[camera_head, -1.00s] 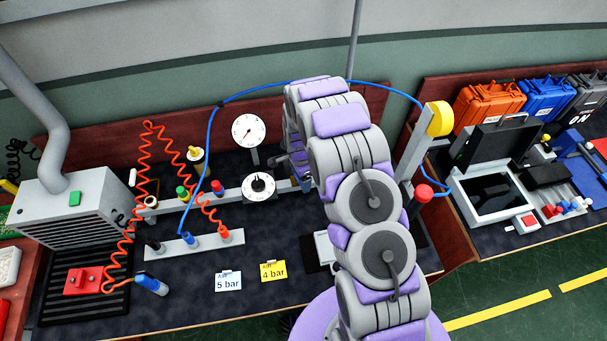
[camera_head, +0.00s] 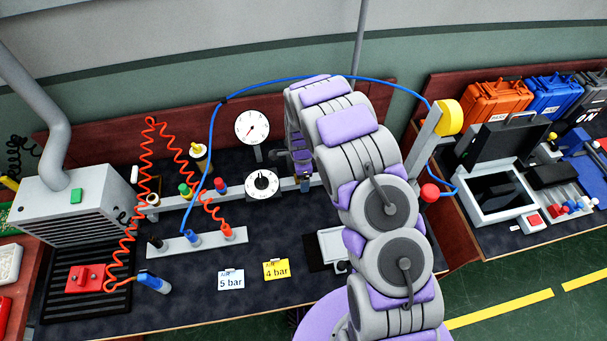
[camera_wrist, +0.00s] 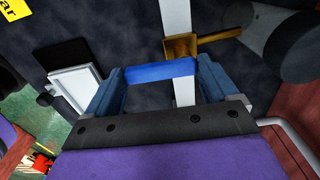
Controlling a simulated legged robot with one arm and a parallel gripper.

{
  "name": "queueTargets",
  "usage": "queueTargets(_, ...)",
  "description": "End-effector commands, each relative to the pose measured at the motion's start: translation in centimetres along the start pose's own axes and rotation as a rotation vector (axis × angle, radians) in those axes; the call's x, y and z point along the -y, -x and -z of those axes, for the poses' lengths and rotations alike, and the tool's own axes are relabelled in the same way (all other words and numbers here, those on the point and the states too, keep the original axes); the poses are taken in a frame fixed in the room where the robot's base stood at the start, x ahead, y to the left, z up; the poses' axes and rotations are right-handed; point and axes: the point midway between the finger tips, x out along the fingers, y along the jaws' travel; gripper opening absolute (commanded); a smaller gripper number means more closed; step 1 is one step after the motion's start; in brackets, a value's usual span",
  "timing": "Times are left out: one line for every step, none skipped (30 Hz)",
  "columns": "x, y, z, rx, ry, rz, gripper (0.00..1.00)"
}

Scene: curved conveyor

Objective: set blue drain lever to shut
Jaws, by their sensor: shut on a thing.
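The blue drain lever (camera_wrist: 160,72) shows in the wrist view as a short blue bar. It lies crosswise between the two blue-grey fingers of my gripper (camera_wrist: 161,78), which is shut on it. A brass valve body (camera_wrist: 196,44) sits just beyond the lever, beside a pale rail (camera_wrist: 182,18). In the head view my grey and purple arm covers most of this spot. Only a dark blue bit of my gripper (camera_head: 305,184) shows there, at the right end of the rail, and the lever cannot be made out.
A white dial gauge (camera_head: 252,126) and a round regulator dial (camera_head: 262,183) stand left of my arm. A blue hose (camera_head: 300,80) arches behind it. A post with a yellow knob (camera_head: 449,117) and a red knob (camera_head: 430,192) are at right. Cards (camera_head: 276,270) lie in front.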

Motion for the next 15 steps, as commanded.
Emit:
queueTargets(0.22, 0.14, -0.08, 0.002, -0.005, 0.006, 0.32)
queueTargets(0.22, 0.14, -0.08, 0.002, -0.005, 0.006, 0.9)
queueTargets(0.22, 0.14, -0.07, 0.002, -0.004, 0.006, 0.94)
queueTargets(0.21, 0.13, -0.07, 0.002, -0.004, 0.006, 0.96)
queueTargets(0.18, 0.12, -0.06, 0.002, -0.004, 0.005, 0.99)
queueTargets(0.17, 0.11, -0.05, 0.002, -0.003, 0.005, 1.0)
queueTargets(0.16, 0.1, -0.05, 0.002, -0.003, 0.004, 1.0)
queueTargets(0.15, 0.1, -0.04, 0.002, -0.003, 0.004, 1.0)
queueTargets(0.13, 0.09, -0.03, 0.001, -0.003, 0.004, 1.0)
queueTargets(0.12, 0.08, -0.03, 0.001, -0.003, 0.004, 1.0)
queueTargets(0.11, 0.08, -0.03, 0.001, -0.002, 0.003, 1.0)
queueTargets(0.11, 0.13, -0.02, 0.001, -0.002, 0.003, 1.0)
queueTargets(0.1, 0.21, -0.01, 0.001, -0.002, 0.003, 1.0)
queueTargets(0.11, 0.34, -0.01, 0.001, -0.002, 0.003, 1.0)
queueTargets(0.12, 0.6, 0.01, 0.001, -0.002, 0.004, 1.0)
